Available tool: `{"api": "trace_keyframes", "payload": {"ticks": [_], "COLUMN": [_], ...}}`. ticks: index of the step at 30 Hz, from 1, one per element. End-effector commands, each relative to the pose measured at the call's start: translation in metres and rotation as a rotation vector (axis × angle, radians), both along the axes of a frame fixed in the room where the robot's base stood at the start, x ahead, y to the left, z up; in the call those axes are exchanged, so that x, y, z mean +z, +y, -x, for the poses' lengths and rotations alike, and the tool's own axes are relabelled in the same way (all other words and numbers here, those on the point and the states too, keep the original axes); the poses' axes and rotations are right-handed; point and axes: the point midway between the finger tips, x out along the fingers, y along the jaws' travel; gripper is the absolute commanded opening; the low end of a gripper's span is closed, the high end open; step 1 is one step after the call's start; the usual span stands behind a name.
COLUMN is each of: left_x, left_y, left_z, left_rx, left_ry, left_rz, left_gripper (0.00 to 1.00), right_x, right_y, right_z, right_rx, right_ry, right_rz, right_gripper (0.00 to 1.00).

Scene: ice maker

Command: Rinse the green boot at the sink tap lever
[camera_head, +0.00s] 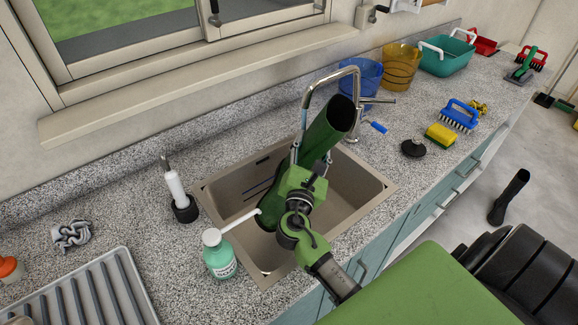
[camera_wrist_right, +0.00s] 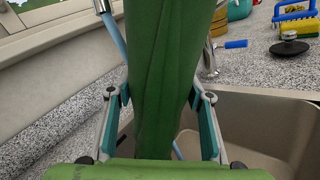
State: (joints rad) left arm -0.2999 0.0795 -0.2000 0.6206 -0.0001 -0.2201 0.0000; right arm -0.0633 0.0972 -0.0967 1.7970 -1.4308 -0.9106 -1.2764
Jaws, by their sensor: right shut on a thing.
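The green boot (camera_head: 325,131) is tilted over the sink (camera_head: 352,190), its dark opening up beside the tap. My right gripper (camera_head: 303,180) is shut on the boot. In the right wrist view its two fingers flank the boot shaft (camera_wrist_right: 165,70). The boot's lower part is inside the basin, partly hidden by my gripper. In the right wrist view, a light-blue streak (camera_wrist_right: 116,38) like running water leaves the spout and passes behind the boot. My left gripper is not in view.
A green bottle (camera_head: 219,256) and a black-based brush (camera_head: 180,200) stand left of the sink. A drying rack (camera_head: 85,295) is at lower left. A black plunger-like disc (camera_head: 413,149), sponge (camera_head: 441,135), blue brush (camera_head: 460,115) and buckets stand right. Another boot (camera_head: 508,197) is on the floor.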

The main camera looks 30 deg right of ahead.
Motion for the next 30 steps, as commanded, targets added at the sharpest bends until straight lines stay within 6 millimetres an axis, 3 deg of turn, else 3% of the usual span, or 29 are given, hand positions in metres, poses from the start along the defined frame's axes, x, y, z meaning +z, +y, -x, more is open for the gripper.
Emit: {"api": "trace_keyframes", "payload": {"ticks": [21, 30], "left_x": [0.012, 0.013], "left_y": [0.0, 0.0], "left_z": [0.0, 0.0], "left_rx": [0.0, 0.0], "left_ry": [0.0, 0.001], "left_rz": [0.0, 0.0], "left_gripper": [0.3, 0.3], "right_x": [0.004, 0.004], "right_y": [0.001, 0.002], "right_z": [0.051, 0.06], "right_rx": [0.0, 0.0], "right_ry": [-0.006, -0.007], "right_rz": [0.003, 0.003], "right_gripper": [0.0, 0.0]}}
